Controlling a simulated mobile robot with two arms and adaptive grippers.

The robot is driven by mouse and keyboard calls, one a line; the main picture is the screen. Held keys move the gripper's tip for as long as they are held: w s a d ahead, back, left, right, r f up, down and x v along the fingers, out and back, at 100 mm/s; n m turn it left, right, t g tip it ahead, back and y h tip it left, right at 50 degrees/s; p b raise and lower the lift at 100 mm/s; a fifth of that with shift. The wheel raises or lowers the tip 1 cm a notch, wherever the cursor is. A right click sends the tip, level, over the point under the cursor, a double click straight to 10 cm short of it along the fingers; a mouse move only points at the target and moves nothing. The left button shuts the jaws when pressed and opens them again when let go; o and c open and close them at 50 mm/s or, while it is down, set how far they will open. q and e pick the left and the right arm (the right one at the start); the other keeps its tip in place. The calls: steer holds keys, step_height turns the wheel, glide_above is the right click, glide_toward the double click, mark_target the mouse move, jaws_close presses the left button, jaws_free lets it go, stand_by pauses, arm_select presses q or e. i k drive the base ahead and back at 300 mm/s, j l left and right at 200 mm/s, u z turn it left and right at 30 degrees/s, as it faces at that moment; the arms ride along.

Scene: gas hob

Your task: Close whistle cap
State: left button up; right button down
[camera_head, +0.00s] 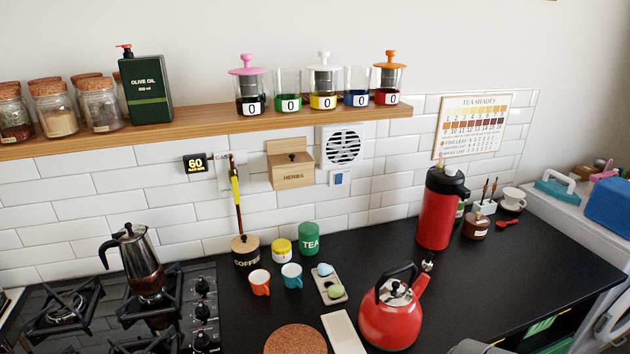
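The red kettle (390,322) stands on the black counter at the front, right of centre, with a black arched handle and a silver lid. Its short spout points up and to the right. A small dark and silver whistle cap (428,265) sits at the spout's tip. It is too small to tell clearly whether it is open or shut. No gripper fingers show, and nothing is seen touching the kettle or the cap.
A white board (343,333) and a round cork mat (295,340) lie left of the kettle. A tall red flask (436,215) stands behind its spout. The gas hob (150,310) is at the left. Counter right of the kettle is clear.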

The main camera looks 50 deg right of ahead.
mark_target(427, 265)
steer(key=z, duration=2.05)
